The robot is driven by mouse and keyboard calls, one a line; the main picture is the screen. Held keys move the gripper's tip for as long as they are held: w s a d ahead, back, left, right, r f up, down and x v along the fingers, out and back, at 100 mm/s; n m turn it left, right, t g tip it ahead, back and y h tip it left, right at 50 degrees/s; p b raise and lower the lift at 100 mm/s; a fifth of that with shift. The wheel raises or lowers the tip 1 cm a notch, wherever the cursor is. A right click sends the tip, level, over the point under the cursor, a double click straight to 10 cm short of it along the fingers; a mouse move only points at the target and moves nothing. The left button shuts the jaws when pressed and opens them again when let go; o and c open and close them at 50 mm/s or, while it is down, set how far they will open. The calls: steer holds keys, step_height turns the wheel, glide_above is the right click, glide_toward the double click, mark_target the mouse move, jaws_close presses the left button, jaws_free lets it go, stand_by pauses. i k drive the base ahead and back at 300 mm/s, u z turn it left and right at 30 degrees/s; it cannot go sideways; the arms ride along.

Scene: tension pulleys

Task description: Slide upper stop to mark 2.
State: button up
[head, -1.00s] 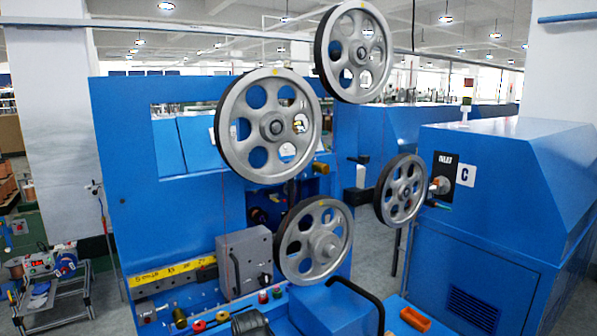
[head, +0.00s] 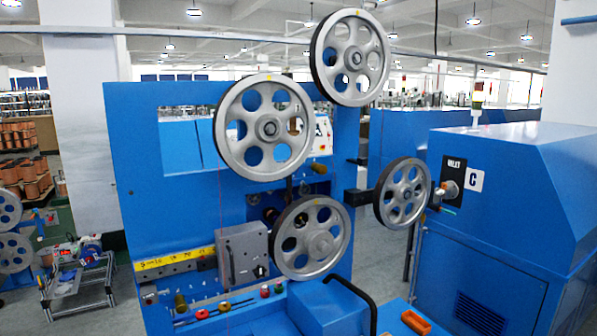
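The blue machine panel (head: 150,210) carries grey spoked pulleys, among them a large one (head: 264,128) at the upper middle and a lower one (head: 311,240). A yellow scale strip (head: 172,262) with small black marks runs along the panel's lower left; I cannot read which mark is 2. A grey block (head: 242,254) with a black knob sits at the strip's right end. A brass-coloured cylinder (head: 318,168) sticks out right of the large pulley. I cannot tell which part is the upper stop. My gripper is not in view.
A blue cabinet (head: 500,230) marked C stands at the right, with another pulley (head: 401,194) near its left side. A small cart (head: 75,285) stands at the left.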

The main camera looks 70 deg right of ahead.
mark_target(322, 169)
steer(key=k, duration=1.45)
steer(key=z, duration=1.15)
steer(key=i, duration=1)
steer(key=z, duration=0.05)
